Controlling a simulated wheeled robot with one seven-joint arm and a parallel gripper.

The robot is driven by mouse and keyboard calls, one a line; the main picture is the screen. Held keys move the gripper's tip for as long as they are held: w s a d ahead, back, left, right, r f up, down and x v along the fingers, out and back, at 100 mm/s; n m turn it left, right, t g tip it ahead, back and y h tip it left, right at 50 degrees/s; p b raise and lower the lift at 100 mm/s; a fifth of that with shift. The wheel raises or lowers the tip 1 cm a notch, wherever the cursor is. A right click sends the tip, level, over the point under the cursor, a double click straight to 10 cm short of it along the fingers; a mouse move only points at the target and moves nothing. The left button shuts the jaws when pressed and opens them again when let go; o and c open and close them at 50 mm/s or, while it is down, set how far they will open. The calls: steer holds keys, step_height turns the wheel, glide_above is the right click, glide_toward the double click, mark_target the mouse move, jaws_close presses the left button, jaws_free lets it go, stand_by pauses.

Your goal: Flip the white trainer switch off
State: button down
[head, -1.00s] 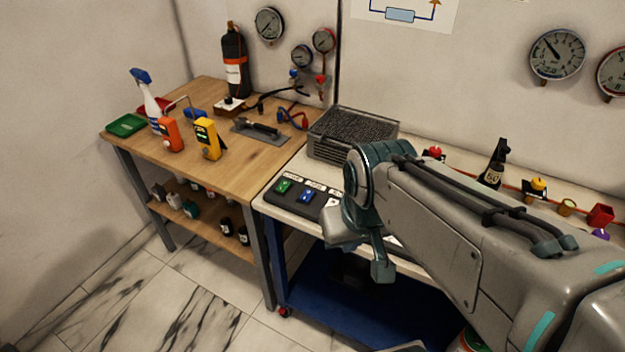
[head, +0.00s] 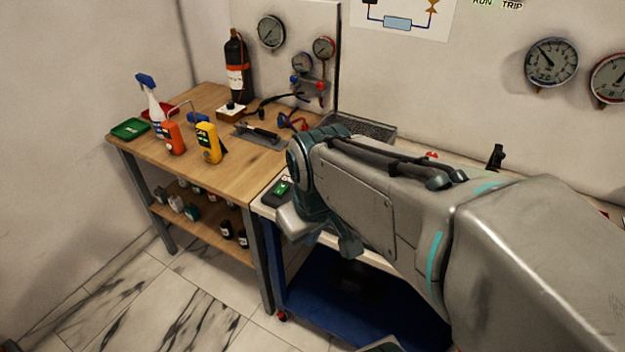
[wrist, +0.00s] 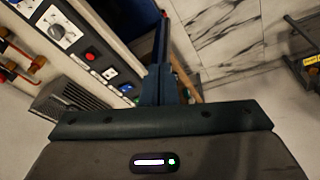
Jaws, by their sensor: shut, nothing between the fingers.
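The black trainer switch strip shows in the wrist view, left of my gripper. On it a small pale patch that looks like the white switch (wrist: 110,73) sits between a red button (wrist: 90,55) and a blue switch (wrist: 126,88). It is too small to tell which way it is set. My gripper (wrist: 164,76) is shut and empty, to the right of the strip's blue end and apart from the white switch in the picture. In the head view only the green switch (head: 282,188) shows; my arm hides the white one.
A knob panel (wrist: 58,30) continues the strip at upper left in the wrist view. A dark vented box (head: 365,127) stands behind my arm. The wooden bench (head: 205,100) at left holds a yellow meter (head: 207,143). The marble floor (head: 190,300) in front is clear.

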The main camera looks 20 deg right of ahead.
steer(key=w+d+f+n, duration=0.1)
steer(key=w+d+n, duration=0.3)
steer(key=w+n, duration=0.3)
steer(key=w+d+f+n+g+p, duration=0.1)
steer(key=w+d+f+n, duration=0.1)
steer(key=w+d+n, duration=0.3)
steer(key=w+d+f+n+g, duration=0.1)
steer(key=w+d+n, duration=0.4)
steer(key=w+n, duration=0.6)
steer(key=shift+f+h+p, duration=0.3)
steer(key=shift+f+h, duration=0.1)
steer(key=shift+f, duration=0.2)
steer(key=f, duration=0.4)
steer(key=f+p, duration=0.1)
steer(key=f, duration=0.3)
steer(key=d+f+p, duration=0.1)
steer(key=f, duration=0.3)
steer(key=shift+w+f, duration=0.1)
steer(key=shift+w, duration=0.25)
steer(key=shift+w+d+f, duration=0.1)
steer(key=shift+f, duration=0.75)
